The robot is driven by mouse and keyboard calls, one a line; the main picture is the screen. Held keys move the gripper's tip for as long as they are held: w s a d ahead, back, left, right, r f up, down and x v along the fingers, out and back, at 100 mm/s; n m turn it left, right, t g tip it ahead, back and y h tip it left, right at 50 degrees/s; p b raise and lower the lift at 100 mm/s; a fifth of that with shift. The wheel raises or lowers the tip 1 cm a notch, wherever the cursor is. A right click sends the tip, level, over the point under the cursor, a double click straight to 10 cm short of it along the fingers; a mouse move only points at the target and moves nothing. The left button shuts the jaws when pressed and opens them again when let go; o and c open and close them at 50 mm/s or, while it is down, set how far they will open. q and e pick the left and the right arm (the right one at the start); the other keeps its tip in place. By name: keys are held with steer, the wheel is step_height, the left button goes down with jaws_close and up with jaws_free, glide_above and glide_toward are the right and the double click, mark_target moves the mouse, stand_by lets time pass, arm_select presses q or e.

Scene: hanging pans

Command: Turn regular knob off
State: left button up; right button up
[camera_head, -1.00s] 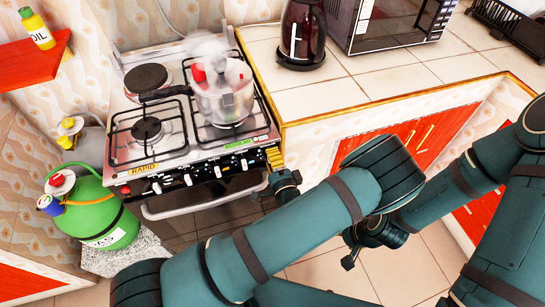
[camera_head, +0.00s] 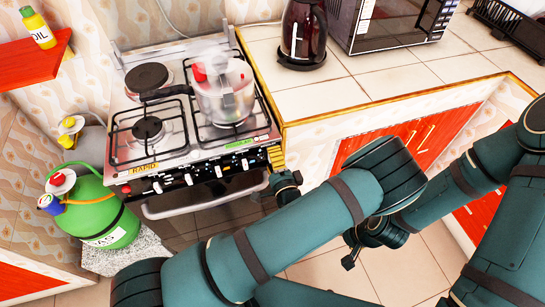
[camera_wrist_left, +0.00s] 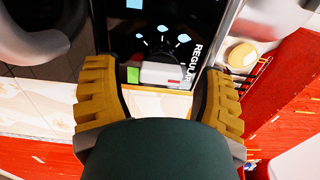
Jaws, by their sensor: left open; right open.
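The regular knob (camera_wrist_left: 160,73), white with a small red mark, shows in the left wrist view on the dark panel beside the word REGULAR. It lies sideways between the fingers of my open left gripper (camera_wrist_left: 160,98), near their tips; I cannot tell whether they touch it. In the head view, my left gripper (camera_head: 277,160) is at the right end of the stove's front (camera_head: 205,172), and its yellow fingers hide that end of the panel. My right gripper (camera_head: 352,252) is open and empty over the floor, away from the stove.
A steaming pot (camera_head: 222,95) stands on the stove's right side. A green gas cylinder (camera_head: 100,215) stands at the left. The counter (camera_head: 350,85) with a kettle (camera_head: 302,35) and microwave (camera_head: 390,22) is to the right, above red cabinet doors (camera_head: 425,135).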

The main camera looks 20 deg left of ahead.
arm_select(q)
steer(key=v, duration=1.1)
steer(key=shift+s+d, duration=0.2)
steer(key=shift+s, duration=0.1)
